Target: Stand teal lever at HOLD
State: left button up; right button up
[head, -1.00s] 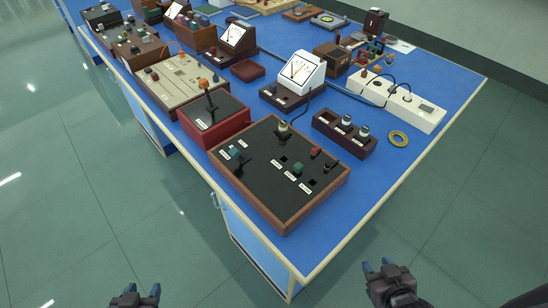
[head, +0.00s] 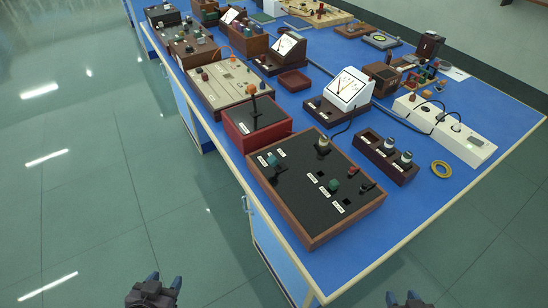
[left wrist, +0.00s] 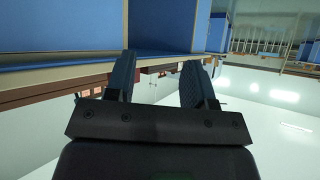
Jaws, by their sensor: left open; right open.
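The teal lever (head: 272,159) is on the black-topped, wood-framed panel (head: 318,243) at the near end of the blue bench in the head view. Its teal knob sits near the panel's left corner, leaning over a dark slot. White labels lie beside it, too small to read, so I cannot tell which marks HOLD. My left gripper (head: 165,283) is at the bottom of the head view, open and empty, well short of the bench. Its open fingers show in the left wrist view (left wrist: 157,78). My right gripper (head: 405,298) is open at the bottom edge, partly cut off, apart from the panel.
The panel also carries a green knob (head: 334,186) and a red switch (head: 353,170). A red box with an orange-knobbed lever (head: 252,90) stands just behind. The floor before the bench is clear.

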dwell(0.4)
pick_arm(q)
jog(key=w+d+r+m+t+h, duration=0.2)
jog(key=w+r, duration=0.4)
jog(key=w, duration=0.5)
jog(key=m+g+h+b, duration=0.3)
jog(key=m+g+h, duration=0.2)
jog(key=m+h, duration=0.35)
send_near(271, 159)
jog(key=shift+n+h, duration=0.35)
jog(key=x, duration=0.9)
jog(key=shift+w+f, duration=0.2)
jog(key=shift+f, duration=0.2)
jog(key=shift+w+d+f+b, duration=0.15)
jog(key=shift+w+d+b, duration=0.15)
jog(key=shift+d, duration=0.15)
jog(key=shift+c, duration=0.3)
